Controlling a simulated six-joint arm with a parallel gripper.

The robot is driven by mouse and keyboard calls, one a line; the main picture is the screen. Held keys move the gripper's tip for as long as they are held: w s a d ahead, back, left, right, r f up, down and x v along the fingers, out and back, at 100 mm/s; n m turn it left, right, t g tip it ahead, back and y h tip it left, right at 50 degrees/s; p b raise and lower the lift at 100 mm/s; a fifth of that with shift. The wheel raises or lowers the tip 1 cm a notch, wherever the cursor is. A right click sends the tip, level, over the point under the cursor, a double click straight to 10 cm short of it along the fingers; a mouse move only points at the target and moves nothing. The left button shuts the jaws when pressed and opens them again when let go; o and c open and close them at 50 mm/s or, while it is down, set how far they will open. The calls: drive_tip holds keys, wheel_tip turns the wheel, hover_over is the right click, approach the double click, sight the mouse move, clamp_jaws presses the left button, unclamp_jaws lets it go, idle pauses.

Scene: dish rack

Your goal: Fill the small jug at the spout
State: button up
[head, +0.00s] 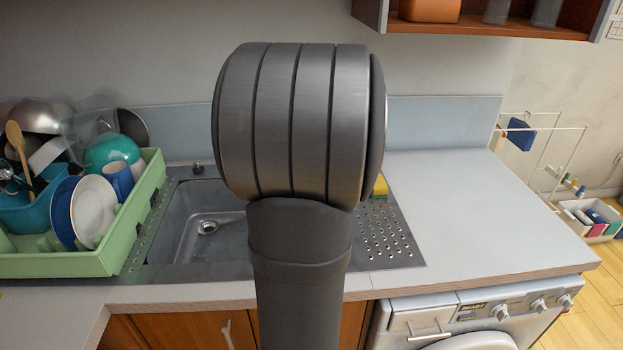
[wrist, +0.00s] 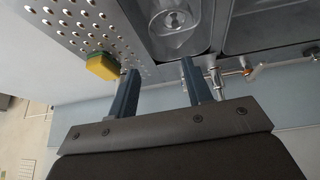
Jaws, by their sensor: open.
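My gripper (wrist: 158,70) is open, its two blue fingers apart and nothing between them. It is above the sink's back edge, near the wall. A metal tap (wrist: 214,82) with an orange part shows to the right of the fingers in the wrist view. A round, clear or shiny thing (wrist: 173,20) is in the small basin; I cannot tell whether it is the small jug or a drain fitting. No jug is clearly recognisable in either view. In the head view my arm hides the gripper, the tap and part of the sink.
A yellow-green sponge (wrist: 102,66) lies on the perforated drainboard (head: 385,232), close to the left finger in the wrist view. A green dish rack (head: 150,185) full of dishes stands left of the main basin (head: 190,220). The right countertop (head: 470,205) is clear. A shelf (head: 560,18) hangs above.

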drive_tip(key=w+f+t, duration=0.1)
drive_tip(key=w+t, duration=0.1)
drive_tip(key=w, duration=0.2)
drive_tip(key=w+f+t, duration=0.2)
drive_tip(key=w, duration=0.2)
drive_tip(key=w+f+t, duration=0.2)
drive_tip(key=w+t, duration=0.1)
drive_tip(key=w, duration=0.1)
drive_tip(key=shift+a, duration=0.35)
drive_tip(key=shift+w+a+t+y, duration=0.35)
drive_tip(key=shift+a+t+y, duration=0.05)
drive_tip(key=shift+a+t, duration=0.15)
drive_tip(key=shift+c, duration=0.9)
drive_tip(key=shift+w+f, duration=0.1)
drive_tip(key=shift+x, duration=4.4)
